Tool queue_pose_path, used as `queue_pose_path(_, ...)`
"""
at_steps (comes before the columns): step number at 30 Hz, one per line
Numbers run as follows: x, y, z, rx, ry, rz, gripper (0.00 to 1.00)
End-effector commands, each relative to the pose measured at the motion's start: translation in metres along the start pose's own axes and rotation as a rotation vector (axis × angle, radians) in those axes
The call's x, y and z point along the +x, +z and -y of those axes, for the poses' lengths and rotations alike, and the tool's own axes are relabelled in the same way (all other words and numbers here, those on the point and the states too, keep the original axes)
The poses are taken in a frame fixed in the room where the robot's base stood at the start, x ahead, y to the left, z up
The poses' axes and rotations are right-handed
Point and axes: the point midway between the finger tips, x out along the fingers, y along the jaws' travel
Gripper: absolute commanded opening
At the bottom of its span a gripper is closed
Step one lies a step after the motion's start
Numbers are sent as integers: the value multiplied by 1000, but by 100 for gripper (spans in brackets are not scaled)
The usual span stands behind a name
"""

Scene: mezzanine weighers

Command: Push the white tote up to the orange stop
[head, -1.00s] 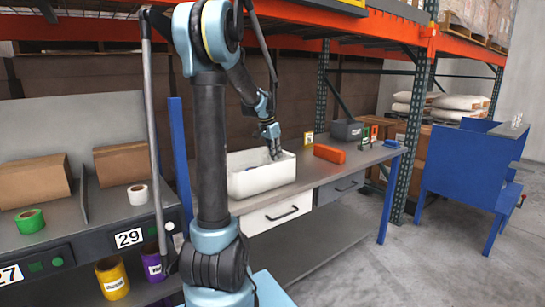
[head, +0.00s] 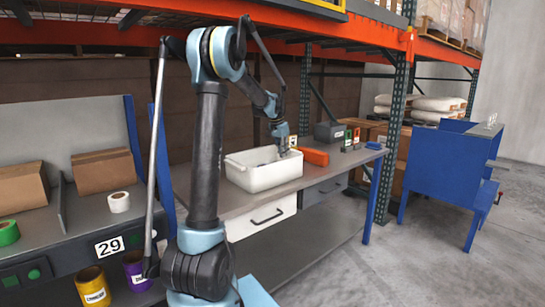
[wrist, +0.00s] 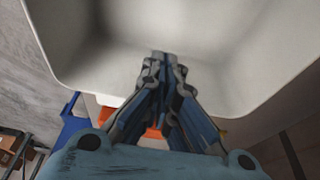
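The white tote (head: 262,178) stands on the grey bench, and its inside fills much of the wrist view (wrist: 95,50). The orange stop (head: 315,157) lies on the bench at the tote's right end; any gap left between them looks small, and I cannot tell if they touch. Orange also shows below the tote rim in the wrist view (wrist: 104,115). My gripper (head: 284,153) points down into the tote at its right end. Its fingers (wrist: 165,58) are together, with nothing seen between them. Whether the fingertips touch the tote wall is hidden.
A dark grey box (head: 329,131) and small green and orange items (head: 351,138) stand on the bench beyond the stop. A blue cart (head: 440,170) stands on the floor at right. A white drawer (head: 262,216) is under the bench.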

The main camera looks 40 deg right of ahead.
Motion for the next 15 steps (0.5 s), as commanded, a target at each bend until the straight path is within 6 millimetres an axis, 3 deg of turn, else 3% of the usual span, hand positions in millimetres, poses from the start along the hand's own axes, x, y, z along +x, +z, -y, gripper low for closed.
queue_pose_path(15, 30, -98, 0, 2, 0, 0, 0)
